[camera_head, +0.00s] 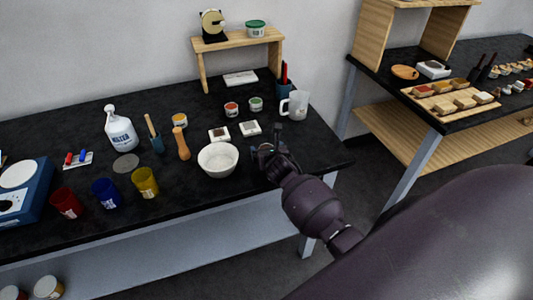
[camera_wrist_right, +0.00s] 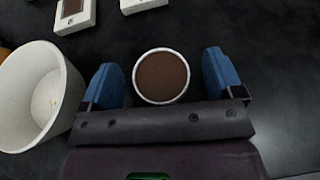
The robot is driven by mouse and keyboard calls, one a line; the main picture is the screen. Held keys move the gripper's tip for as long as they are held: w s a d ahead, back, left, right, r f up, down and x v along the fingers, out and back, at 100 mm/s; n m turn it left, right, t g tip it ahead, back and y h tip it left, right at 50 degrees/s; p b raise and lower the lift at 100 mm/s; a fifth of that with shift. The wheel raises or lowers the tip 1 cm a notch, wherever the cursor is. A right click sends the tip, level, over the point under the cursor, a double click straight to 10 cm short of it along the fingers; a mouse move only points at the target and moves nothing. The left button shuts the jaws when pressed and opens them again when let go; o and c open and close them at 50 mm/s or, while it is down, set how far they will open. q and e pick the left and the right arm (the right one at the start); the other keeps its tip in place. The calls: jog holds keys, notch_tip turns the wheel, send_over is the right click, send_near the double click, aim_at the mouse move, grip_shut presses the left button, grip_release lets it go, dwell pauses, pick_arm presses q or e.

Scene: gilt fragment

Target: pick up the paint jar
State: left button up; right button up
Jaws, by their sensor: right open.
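A round jar with a white rim and a brown top (camera_wrist_right: 162,76), which I take to be the paint jar, stands between the fingers of my right gripper in the right wrist view. My right gripper (camera_wrist_right: 162,82) is open, with a blue fingertip on each side of the jar and dark gaps between. In the head view my right gripper (camera_head: 265,154) is over the table just right of the white bowl (camera_head: 217,161), and it hides the jar. My left gripper is not in view.
The white bowl also shows close left of the gripper in the wrist view (camera_wrist_right: 35,98). White square dishes (camera_head: 249,128) lie behind it, with small red (camera_head: 231,109) and green (camera_head: 256,104) labelled jars and a white mug (camera_head: 298,105) farther back. The black table (camera_head: 310,150) is clear to the right.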

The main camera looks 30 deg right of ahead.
jog(key=c, duration=1.1)
